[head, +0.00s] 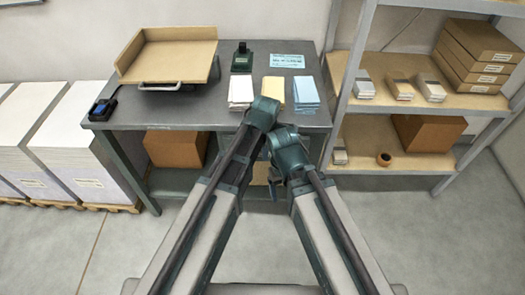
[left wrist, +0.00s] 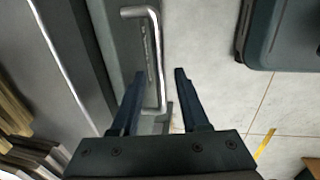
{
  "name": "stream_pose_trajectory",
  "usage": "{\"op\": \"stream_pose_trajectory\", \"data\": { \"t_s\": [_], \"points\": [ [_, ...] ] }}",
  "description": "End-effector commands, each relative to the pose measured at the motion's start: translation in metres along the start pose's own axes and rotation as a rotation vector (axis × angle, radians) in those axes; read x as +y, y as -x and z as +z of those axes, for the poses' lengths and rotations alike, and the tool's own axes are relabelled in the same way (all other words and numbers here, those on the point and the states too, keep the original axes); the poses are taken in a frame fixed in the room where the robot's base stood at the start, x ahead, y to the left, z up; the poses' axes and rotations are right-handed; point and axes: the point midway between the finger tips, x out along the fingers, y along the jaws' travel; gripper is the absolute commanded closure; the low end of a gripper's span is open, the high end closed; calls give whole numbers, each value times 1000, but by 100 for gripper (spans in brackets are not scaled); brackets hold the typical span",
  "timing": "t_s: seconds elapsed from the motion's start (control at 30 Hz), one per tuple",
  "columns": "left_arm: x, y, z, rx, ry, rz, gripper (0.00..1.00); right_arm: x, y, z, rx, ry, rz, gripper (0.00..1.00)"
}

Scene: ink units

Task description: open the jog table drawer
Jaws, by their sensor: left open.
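The jog table (head: 205,108) is a dark grey table with a tilted wooden tray (head: 170,60) on its left side. In the left wrist view, the grey drawer front (left wrist: 125,55) carries a metal bar handle (left wrist: 156,55). My left gripper (left wrist: 160,71) is open, with one dark finger on each side of the handle's lower part. I cannot tell whether the fingers touch it. In the head view, my arms hide the drawer front and my left gripper.
Paper stacks (head: 303,92) and a dark green device (head: 242,58) stand on the table. A shelf unit (head: 350,75) with boxes is close on the right. White paper piles (head: 70,135) on pallets stand at left. The floor before the table is clear.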

Motion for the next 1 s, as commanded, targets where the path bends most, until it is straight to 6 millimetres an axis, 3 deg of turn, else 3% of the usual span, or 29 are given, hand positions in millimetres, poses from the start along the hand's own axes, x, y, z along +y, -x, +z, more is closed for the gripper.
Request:
{"op": "stream_pose_trajectory", "data": {
  "t_s": [0.27, 0.5, 1.0],
  "points": [
    [0, 0, 0, 0, 0, 0, 57, 0, 0, 0, 0, 0, 0, 18],
    [0, 0, 0, 0, 0, 0, 100, 0, 0, 0, 0, 0, 0, 18],
    [0, 0, 0, 0, 1, 0, 100, 0, 0, 0, 0, 0, 0, 18]
  ]
}}
